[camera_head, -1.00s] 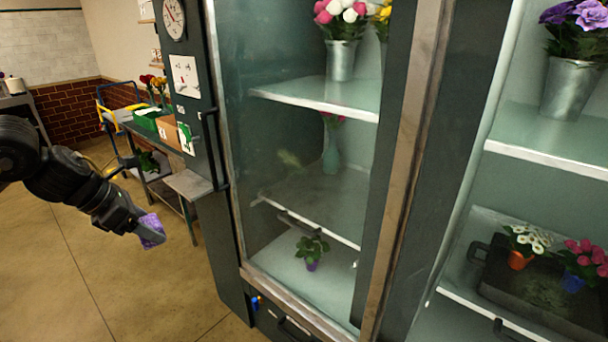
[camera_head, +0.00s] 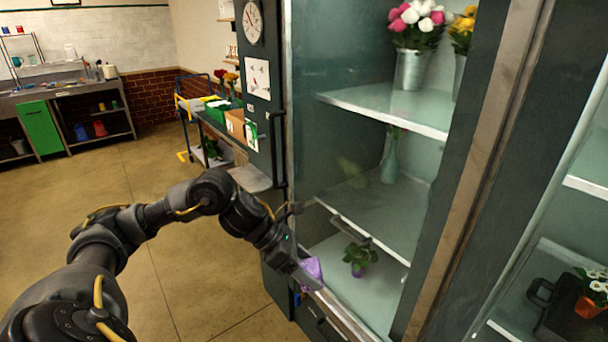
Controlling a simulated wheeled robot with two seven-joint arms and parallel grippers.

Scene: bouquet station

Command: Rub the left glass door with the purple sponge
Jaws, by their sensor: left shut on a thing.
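The left glass door (camera_head: 345,165) of the dark green flower cabinet stands in the middle of the head view. My left arm reaches in from the left. My left gripper (camera_head: 301,272) is shut on the purple sponge (camera_head: 312,270), in front of the door's lower left part. I cannot tell whether the sponge touches the glass. Part of the sponge is hidden by the gripper. My right gripper is not in view.
Behind the glass are shelves with flower buckets (camera_head: 411,70) and a small potted plant (camera_head: 358,258). A cart (camera_head: 215,125) with a green box stands left of the cabinet. A sink counter (camera_head: 60,92) is at the far left. The floor (camera_head: 190,270) between is clear.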

